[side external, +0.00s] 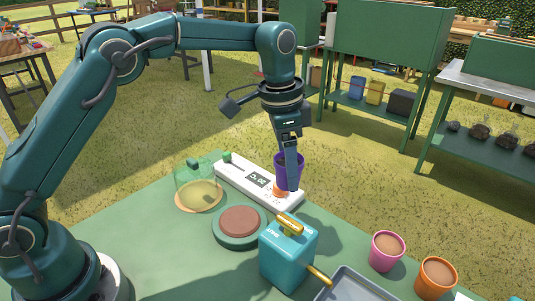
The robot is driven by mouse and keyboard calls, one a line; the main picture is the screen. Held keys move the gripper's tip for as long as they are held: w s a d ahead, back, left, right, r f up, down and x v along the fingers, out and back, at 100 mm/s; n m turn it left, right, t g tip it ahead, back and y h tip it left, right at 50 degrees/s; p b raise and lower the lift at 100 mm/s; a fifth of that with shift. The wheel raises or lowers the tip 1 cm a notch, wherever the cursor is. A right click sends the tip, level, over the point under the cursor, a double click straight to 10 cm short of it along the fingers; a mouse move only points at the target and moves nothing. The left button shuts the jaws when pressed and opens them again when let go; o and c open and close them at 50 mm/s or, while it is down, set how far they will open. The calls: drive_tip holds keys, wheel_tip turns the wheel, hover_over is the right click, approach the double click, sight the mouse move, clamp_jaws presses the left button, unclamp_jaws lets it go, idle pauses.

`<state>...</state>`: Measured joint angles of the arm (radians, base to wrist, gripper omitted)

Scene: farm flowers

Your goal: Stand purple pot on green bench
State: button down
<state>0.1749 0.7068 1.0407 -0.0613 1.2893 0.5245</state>
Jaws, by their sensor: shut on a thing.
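The purple pot (279,168) is upright in the side external view, near the middle of the picture. My gripper (292,178) points down and is shut on the pot; a finger covers part of its front. The pot is in front of or over the right part of a white device with a display (236,175). I cannot tell whether its base touches anything. The green bench (150,240) spreads below, with bare surface at the left and front.
A clear dome on a wooden base (199,196), a round brown-topped pad (239,222) and a teal box with a yellow handle (287,258) stand close by. A pink pot (387,250), an orange pot (435,277) and a grey tray (352,287) are at right.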

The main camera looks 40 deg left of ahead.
drive_tip(key=d+f, duration=0.2)
drive_tip(key=d, duration=0.1)
drive_tip(key=d+f, duration=0.1)
drive_tip(key=d, duration=0.2)
drive_tip(key=d+f, duration=0.2)
drive_tip(key=d, duration=0.1)
drive_tip(key=shift+w+f, duration=0.15)
drive_tip(key=shift+f, duration=2.1)
drive_tip(key=shift+f, duration=0.1)
drive_tip(key=shift+c, duration=0.2)
unclamp_jaws()
